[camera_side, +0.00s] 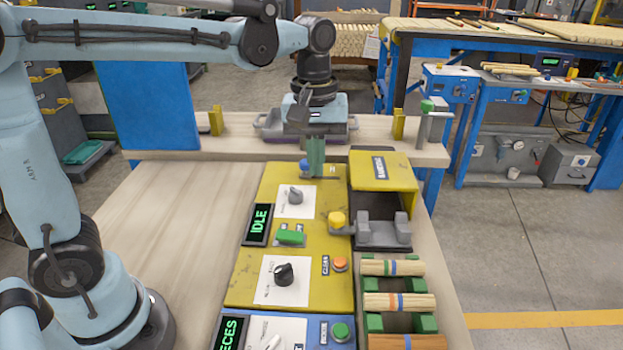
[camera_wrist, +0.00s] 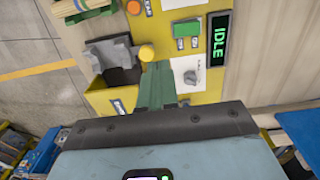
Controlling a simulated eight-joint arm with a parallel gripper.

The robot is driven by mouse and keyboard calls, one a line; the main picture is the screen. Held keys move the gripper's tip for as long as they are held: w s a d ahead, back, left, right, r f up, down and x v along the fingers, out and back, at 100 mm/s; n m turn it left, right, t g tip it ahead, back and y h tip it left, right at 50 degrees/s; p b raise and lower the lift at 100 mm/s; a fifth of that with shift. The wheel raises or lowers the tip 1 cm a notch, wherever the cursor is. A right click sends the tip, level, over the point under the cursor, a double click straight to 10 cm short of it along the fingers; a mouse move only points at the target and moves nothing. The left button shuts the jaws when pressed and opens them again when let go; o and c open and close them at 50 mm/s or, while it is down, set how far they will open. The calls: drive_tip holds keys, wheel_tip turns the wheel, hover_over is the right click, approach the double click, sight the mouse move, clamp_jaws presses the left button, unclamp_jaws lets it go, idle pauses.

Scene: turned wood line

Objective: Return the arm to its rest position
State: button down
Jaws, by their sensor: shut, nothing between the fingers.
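My gripper (camera_side: 316,160) points down over the far end of the yellow control panel (camera_side: 246,275), with its green fingers shut and nothing between them. In the wrist view its fingers (camera_wrist: 156,88) hang over the yellow panel, beside a knob on a white plate (camera_wrist: 188,75). A blue button (camera_side: 304,165) shows just left of the fingers in the side view. I cannot tell whether the fingertips touch the panel. My arm reaches across from the left, above the table.
A yellow-topped machine (camera_side: 385,170) with grey blocks stands right of the gripper. Banded wooden sticks (camera_side: 398,301) lie on green holders in front of it. The display (camera_side: 257,225) reads IDLE. A blue panel (camera_side: 148,105) stands at the back left. The table's left half is clear.

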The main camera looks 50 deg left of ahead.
sight(294, 235)
drive_tip(key=s+a+f+m+t, duration=0.4)
drive_tip(key=s+m+t, duration=0.2)
drive_tip(key=s+m, duration=0.1)
drive_tip(key=shift+s+a+m, duration=0.15)
drive_tip(key=shift+s+m, duration=0.15)
drive_tip(key=shift+m, duration=0.5)
drive_tip(key=c, duration=1.7)
unclamp_jaws()
drive_tip(key=shift+f+t, duration=0.1)
drive_tip(key=shift+t, duration=0.2)
drive_tip(key=shift+o, duration=1.3)
drive_tip(key=shift+m, duration=0.3)
drive_tip(key=o, duration=0.4)
drive_tip(key=shift+w+r+m+g, duration=0.25)
drive_tip(key=shift+w+m+g, duration=0.15)
drive_tip(key=shift+m+g, duration=0.3)
drive_tip(key=shift+o, duration=1)
drive_tip(key=shift+w+r+m+g, duration=0.1)
drive_tip(key=shift+w+m+g, duration=0.3)
drive_tip(key=shift+m, duration=0.3)
drive_tip(key=shift+w+d+f+m+g, duration=0.1)
drive_tip(key=shift+w+f+m+g, duration=0.65)
drive_tip(key=shift+f, duration=1.4)
drive_tip(key=shift+w+d+f+m+g, duration=0.15)
drive_tip(key=shift+w+f+m+g, duration=0.2)
drive_tip(key=shift+f+m+g, duration=1.3)
drive_tip(key=shift+w+d+f+m, duration=0.1)
drive_tip(key=shift+w+f+m, duration=0.5)
drive_tip(key=shift+f, duration=2.1)
